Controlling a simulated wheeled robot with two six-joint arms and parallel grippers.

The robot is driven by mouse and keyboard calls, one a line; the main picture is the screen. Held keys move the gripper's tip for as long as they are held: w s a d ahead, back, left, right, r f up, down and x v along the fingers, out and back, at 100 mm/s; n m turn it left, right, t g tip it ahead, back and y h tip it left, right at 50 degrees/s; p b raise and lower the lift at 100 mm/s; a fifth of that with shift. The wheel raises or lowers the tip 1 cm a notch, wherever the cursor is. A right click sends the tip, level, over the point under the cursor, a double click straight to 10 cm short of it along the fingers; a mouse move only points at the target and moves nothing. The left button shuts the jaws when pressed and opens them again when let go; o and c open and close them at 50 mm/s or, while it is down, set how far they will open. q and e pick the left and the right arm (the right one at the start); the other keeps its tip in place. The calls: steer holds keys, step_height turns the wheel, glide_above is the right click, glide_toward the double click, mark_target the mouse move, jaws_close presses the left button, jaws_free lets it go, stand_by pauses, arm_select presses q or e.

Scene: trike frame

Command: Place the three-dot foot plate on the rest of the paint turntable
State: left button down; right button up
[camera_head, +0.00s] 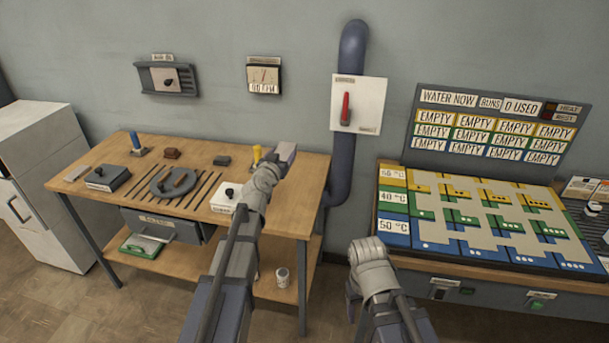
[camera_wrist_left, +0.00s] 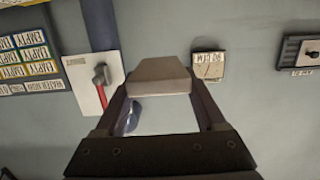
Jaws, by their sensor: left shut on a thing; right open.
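My left gripper (camera_head: 282,160) is raised in front of the wall, above the right end of the wooden bench. In the left wrist view it is shut on a plain grey-beige piece (camera_wrist_left: 160,76), which spans its fingertips; no dots show on the side I see.
The bench (camera_head: 118,157) also carries a blue-topped holder (camera_head: 137,146), a yellow-topped one (camera_head: 257,156), and control boxes with knobs. A lever panel (camera_head: 358,105) and a pipe are on the wall. At right is a coloured temperature board (camera_head: 480,215) with dotted plates.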

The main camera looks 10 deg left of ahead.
arm_select(q)
steer(key=b, duration=1.3)
glide_above(285, 213)
step_height(285, 213, down, 14)
steer(key=shift+r, duration=0.2)
step_height(285, 213, down, 5)
steer(key=b, duration=0.4)
steer(key=shift+b, duration=0.3)
steer(key=shift+f, duration=0.1)
step_height(285, 213, down, 4)
steer(key=b, duration=0.4)
steer(key=shift+f, duration=0.2)
steer(key=shift+b, duration=0.3)
steer(key=shift+f, duration=0.15)
jaws_free()
